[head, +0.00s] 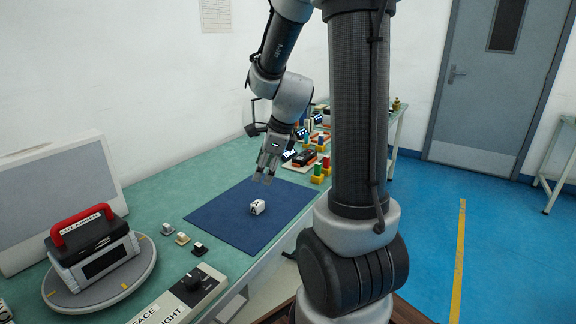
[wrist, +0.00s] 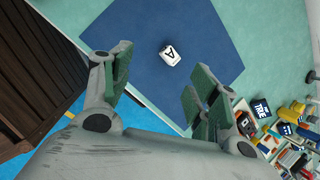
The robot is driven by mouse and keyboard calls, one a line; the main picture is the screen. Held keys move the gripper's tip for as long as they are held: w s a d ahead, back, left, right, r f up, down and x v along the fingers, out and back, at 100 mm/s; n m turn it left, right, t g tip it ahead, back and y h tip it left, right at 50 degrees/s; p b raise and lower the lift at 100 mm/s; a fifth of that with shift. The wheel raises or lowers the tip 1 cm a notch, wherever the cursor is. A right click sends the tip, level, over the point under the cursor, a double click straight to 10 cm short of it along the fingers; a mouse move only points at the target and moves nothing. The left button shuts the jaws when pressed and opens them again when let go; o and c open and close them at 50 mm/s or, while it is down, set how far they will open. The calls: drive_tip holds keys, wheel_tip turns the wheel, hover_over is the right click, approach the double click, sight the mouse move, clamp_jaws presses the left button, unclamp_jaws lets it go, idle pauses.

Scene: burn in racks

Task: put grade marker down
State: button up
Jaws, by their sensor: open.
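The grade marker, a small white block with a black letter A on it, (head: 257,207) lies on the dark blue mat (head: 235,222) on the green bench. It also shows in the wrist view (wrist: 171,54), apart from the fingers. My gripper (head: 268,178) is open and empty, above the mat and a little beyond the marker. In the wrist view my gripper's fingers (wrist: 155,85) are spread wide, with bare mat between them.
A black and white device with a red handle (head: 90,245) stands on a round turntable (head: 134,279) at the left. Several small blocks (head: 182,238) lie between it and the mat. Coloured parts (head: 318,172) crowd the bench beyond the mat. A control box (head: 185,297) is at the front.

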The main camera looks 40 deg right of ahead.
drive_tip(key=s+a+r+n+h, duration=0.1)
drive_tip(key=s+r+n, duration=0.4)
drive_tip(key=s+n, duration=0.5)
drive_tip(key=s+a+r+n, duration=0.3)
drive_tip(key=s+r+n, duration=0.3)
drive_tip(key=s+n, duration=0.4)
drive_tip(key=n, duration=0.5)
drive_tip(key=shift+r+h, duration=0.15)
drive_tip(key=shift+h, duration=0.25)
